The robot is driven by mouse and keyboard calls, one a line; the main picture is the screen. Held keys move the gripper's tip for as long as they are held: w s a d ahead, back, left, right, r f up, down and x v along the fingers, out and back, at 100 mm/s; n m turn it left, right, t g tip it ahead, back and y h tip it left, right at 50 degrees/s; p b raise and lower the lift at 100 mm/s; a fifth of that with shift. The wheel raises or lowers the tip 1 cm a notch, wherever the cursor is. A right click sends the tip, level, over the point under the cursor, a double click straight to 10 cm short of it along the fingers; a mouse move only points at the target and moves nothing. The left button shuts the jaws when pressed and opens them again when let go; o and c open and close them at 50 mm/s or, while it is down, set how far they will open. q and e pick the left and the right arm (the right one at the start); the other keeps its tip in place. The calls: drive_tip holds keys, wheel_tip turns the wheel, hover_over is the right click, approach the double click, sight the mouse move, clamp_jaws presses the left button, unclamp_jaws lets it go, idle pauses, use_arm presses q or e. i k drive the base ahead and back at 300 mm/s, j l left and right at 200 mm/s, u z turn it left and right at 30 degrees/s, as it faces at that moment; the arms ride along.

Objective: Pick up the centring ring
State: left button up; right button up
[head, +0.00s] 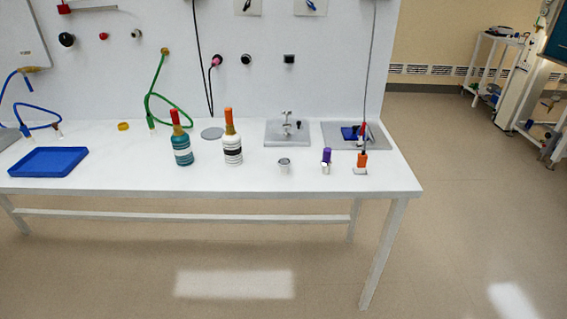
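A small yellow ring-like piece (123,126) lies flat on the white table, behind and right of the blue tray. It may be the centring ring, but it is too small to be sure. A flat grey disc (212,133) lies farther right, behind two bottles. Neither of my grippers shows in the head view.
The blue tray (30,171) looks empty. Blue and green hoses (150,100) hang near the ring. A teal bottle (182,150) and a white bottle (232,150) stand mid-table. Small cups (284,168) stand along the front right. Floor before the table is clear.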

sight(280, 162)
drive_tip(key=i, duration=1.1)
